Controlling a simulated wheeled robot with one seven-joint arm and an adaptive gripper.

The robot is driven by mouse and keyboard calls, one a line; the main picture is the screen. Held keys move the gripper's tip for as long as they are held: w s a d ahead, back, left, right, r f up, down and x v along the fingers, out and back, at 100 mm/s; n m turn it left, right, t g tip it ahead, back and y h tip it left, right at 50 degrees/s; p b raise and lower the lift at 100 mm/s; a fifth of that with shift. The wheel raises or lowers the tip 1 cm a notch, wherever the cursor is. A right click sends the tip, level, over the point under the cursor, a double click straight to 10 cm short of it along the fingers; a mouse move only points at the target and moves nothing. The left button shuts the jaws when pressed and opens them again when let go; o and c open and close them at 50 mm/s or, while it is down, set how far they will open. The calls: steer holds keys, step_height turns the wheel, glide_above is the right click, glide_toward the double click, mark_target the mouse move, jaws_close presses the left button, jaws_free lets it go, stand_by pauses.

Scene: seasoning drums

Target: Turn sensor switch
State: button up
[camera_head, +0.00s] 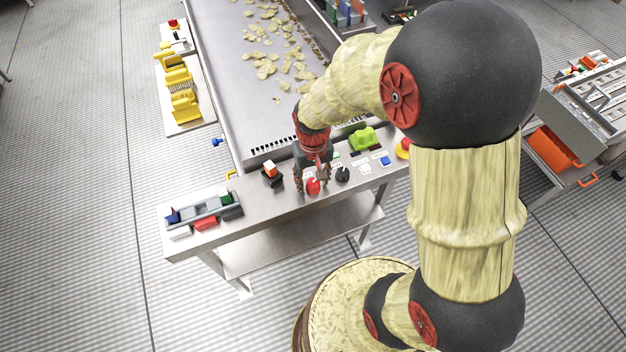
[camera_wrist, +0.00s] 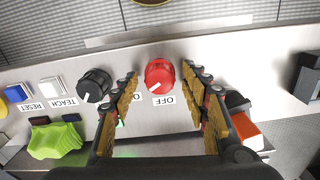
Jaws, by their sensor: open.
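A red rotary knob (camera_wrist: 159,76) with a white pointer sits on the metal control panel (camera_wrist: 200,52), beside a label reading OFF. It also shows in the head view (camera_head: 313,187), under my gripper. A black rotary knob (camera_wrist: 95,85) with a white mark is to its left in the wrist view, and to its right in the head view (camera_head: 342,174). I cannot tell which knob is the sensor switch. My gripper (camera_wrist: 161,80) is open and empty, its fingers on either side of the red knob. Contact cannot be told.
An orange-and-black switch (camera_head: 270,173) stands left of my gripper. White and blue buttons (camera_head: 384,160), a green part (camera_head: 363,138) and a red-yellow emergency button (camera_head: 404,149) lie to the right. A grey tray (camera_head: 205,213) with coloured blocks is far left. The chip-covered conveyor (camera_head: 232,75) runs behind.

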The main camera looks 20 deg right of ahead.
steer(key=shift+c, duration=0.3)
steer(key=c, duration=1.1)
